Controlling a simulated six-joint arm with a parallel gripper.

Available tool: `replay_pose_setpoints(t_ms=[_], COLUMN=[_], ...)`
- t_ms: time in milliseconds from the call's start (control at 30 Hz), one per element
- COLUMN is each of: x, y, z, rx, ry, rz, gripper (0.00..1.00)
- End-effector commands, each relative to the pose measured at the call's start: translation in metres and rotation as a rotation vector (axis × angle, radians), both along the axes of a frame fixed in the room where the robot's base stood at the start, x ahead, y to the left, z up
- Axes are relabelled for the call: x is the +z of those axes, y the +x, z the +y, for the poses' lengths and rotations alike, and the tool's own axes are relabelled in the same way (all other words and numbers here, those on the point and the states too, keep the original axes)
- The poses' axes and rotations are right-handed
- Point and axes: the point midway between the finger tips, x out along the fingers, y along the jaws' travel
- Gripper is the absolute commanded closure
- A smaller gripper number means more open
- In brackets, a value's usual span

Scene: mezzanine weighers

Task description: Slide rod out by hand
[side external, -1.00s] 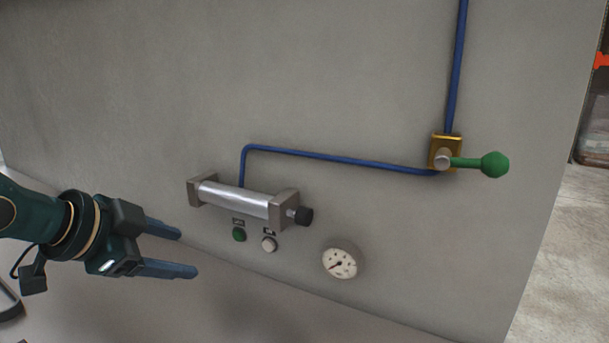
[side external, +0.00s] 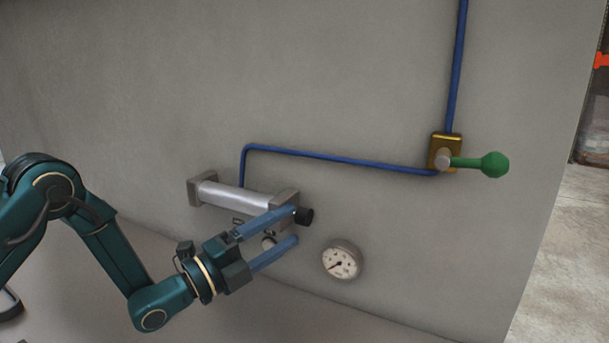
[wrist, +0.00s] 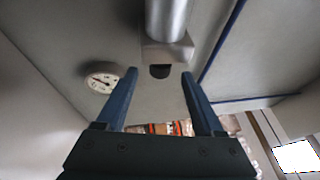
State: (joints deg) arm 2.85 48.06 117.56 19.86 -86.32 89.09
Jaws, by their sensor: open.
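A silver cylinder (side external: 232,198) with grey end blocks is fixed to the grey wall. Its short rod ends in a black knob (side external: 305,216), close against the right end block. My gripper (side external: 295,224) is open and empty, its blue fingers reaching up to the knob from the lower left. The upper fingertip overlaps the end block and the knob's left edge. In the wrist view the knob (wrist: 160,71) appears between the two fingertips (wrist: 158,75), with a gap on each side. I cannot tell whether the knob lies at finger depth.
A round gauge (side external: 342,260) sits right of my fingers. A blue pipe (side external: 340,158) runs from the cylinder to a brass valve (side external: 445,152) with a green-knobbed lever (side external: 493,165), pointing right. The green button is hidden.

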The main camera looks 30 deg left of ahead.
Motion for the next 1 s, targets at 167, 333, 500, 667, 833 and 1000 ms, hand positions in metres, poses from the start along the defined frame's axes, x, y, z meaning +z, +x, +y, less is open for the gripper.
replay_pose_setpoints(t_ms=[167,333,500,667,833,1000], x=[0.001,0.005,0.007,0.009,0.009,0.009], y=[0.007,0.023,0.037,0.044,0.046,0.046], z=[-0.002,-0.010,-0.015,-0.019,-0.019,-0.019], rx=[0.002,0.001,0.002,0.002,0.002,0.002], ry=[0.004,0.002,0.003,0.003,0.002,0.002], rz=[-0.016,-0.017,-0.014,-0.012,-0.012,-0.011], gripper=[0.31,0.31,0.31,0.31,0.31,0.38])
